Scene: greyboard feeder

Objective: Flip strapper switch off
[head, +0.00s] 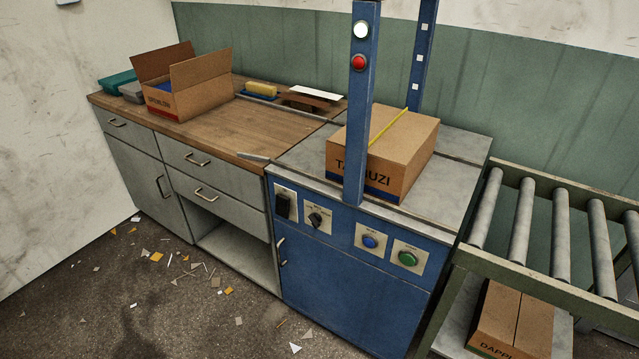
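The blue strapper (350,285) stands in the middle of the head view. Its front panel carries a dark rocker-like switch (285,206) on a pale plate at the left. Beside it is a black rotary switch (316,218) on its own plate; its exact setting is too small to tell. Further right are a blue button (369,242) and a green button (408,258). A white lamp (361,30) and a red button or lamp (358,62) sit on the front post. Neither of my grippers shows in this view.
A closed carton (385,150) with a yellow strap sits on the strapper top behind the front post. An open carton (187,85) stands on the wooden bench (200,130) at left. A roller conveyor (560,235) adjoins at right. Paper scraps litter the floor.

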